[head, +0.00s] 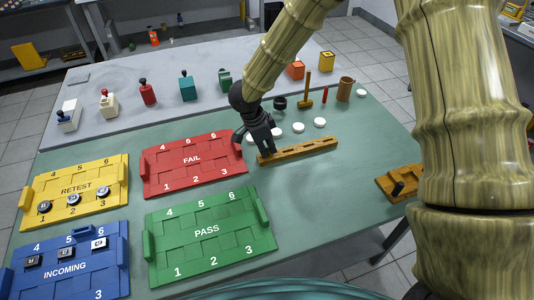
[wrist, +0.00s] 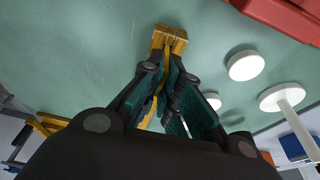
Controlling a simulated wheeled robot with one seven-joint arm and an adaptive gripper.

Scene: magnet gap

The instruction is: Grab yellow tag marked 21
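My gripper (head: 267,151) points down at the left end of a long slotted wooden rack (head: 310,147). In the wrist view the gripper (wrist: 167,72) has its fingertips close together over the rack, whose end block (wrist: 168,38) shows just beyond them. A narrow yellow strip (wrist: 151,110) shows between the fingers. I cannot tell whether it is a tag or part of the rack. I cannot read a number 21 anywhere. The fingers hide the spot between the tips, so any grip there is unclear.
Red FAIL board (head: 193,163), green PASS board (head: 208,236), yellow RETEST board (head: 75,191) and blue INCOMING board (head: 70,265) lie left. White discs (head: 320,122) and a brown mug (head: 345,89) are behind the rack. The green table between is clear.

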